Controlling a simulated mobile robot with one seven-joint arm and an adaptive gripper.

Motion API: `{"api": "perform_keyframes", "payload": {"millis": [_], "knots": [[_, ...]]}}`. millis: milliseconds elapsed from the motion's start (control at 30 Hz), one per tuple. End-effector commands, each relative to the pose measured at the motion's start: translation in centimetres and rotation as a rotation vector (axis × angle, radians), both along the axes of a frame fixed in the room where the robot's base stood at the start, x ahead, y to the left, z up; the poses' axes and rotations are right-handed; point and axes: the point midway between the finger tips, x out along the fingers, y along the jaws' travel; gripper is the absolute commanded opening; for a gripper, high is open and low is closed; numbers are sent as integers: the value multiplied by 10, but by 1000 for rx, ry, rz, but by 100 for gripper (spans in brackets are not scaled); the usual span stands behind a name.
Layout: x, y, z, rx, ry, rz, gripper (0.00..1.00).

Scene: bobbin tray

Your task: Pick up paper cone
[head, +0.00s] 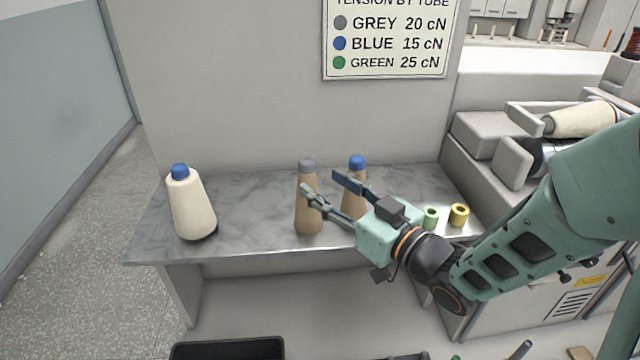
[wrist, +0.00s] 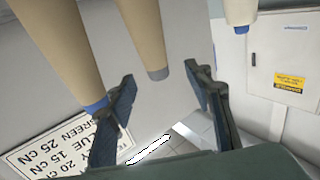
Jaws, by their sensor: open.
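Two tan paper cones stand upright on the grey marbled table: one with a grey tip (head: 308,212) and one with a blue tip (head: 357,163) to its right. My gripper (head: 323,185) is open and empty, its fingers in front of these cones in the head view and partly covering both. In the wrist view, the grey-tipped cone (wrist: 143,35) shows beyond the gap between the fingertips (wrist: 159,77). The blue-tipped cone (wrist: 65,45) is left of it, its tip beside the left finger. I cannot tell whether a finger touches either cone.
A cream cone with a blue tip (head: 190,207) stands at the table's left end. A green spool (head: 431,217) and a yellow spool (head: 459,215) sit at the right. A wall sign (head: 388,45) lists tube colours. Table between the cream and grey-tipped cones is clear.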

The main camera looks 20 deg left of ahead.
Motion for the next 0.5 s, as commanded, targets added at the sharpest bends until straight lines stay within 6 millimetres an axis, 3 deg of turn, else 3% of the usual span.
{"api": "perform_keyframes", "payload": {"millis": [267, 500], "knots": [[12, 21, -1, 0, 0, 0, 47], [31, 50, 1, 0, -1, 3, 47]]}}
